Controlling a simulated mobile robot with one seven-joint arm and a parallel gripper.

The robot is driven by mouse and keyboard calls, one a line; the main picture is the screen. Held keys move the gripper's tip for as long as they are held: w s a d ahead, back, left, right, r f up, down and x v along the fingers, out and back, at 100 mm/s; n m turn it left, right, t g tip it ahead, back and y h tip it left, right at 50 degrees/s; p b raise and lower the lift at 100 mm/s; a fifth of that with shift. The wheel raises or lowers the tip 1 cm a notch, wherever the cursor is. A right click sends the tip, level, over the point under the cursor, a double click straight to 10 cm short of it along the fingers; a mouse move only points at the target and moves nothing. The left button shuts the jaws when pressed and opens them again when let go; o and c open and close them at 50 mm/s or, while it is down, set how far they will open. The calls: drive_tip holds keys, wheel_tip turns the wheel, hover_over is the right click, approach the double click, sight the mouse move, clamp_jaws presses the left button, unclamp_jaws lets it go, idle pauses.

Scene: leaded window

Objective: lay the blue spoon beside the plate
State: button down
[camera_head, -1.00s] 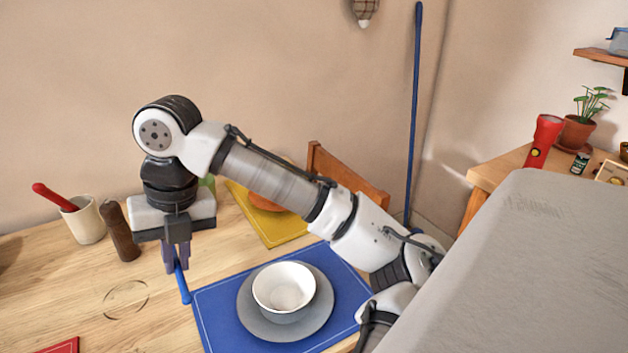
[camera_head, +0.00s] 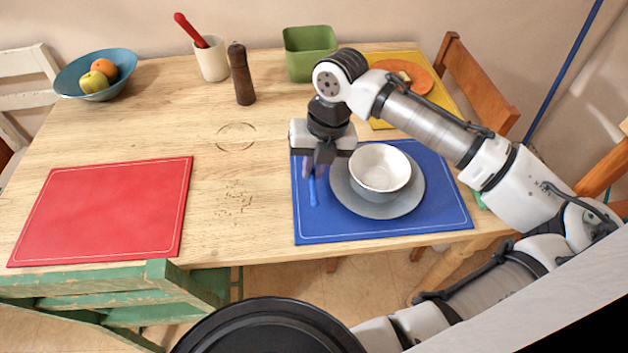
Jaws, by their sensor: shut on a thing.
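The blue spoon (camera_head: 312,189) hangs from my gripper (camera_head: 317,172), which is shut on its upper part. The spoon shows over the left part of the blue placemat (camera_head: 440,225), to the left of the grey plate (camera_head: 412,203). I cannot tell whether its lower end touches the mat. A white bowl (camera_head: 380,168) stands on the plate. My gripper and wrist hide the mat's upper left corner.
A red placemat (camera_head: 105,210) lies at the left. A pepper mill (camera_head: 241,75), a cream crock (camera_head: 212,60) with a red utensil, a green bin (camera_head: 309,55) and a fruit bowl (camera_head: 70,82) stand at the back. The table's middle is clear.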

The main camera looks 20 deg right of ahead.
drive_tip(key=shift+f, duration=2.7)
drive_tip(key=shift+f, duration=0.15)
drive_tip(key=c, duration=1.5)
unclamp_jaws()
wheel_tip(320, 180, up, 12)
drive_tip(key=d, duration=0.2)
drive_tip(key=shift+s, duration=0.3)
drive_tip(key=shift+d, duration=0.1)
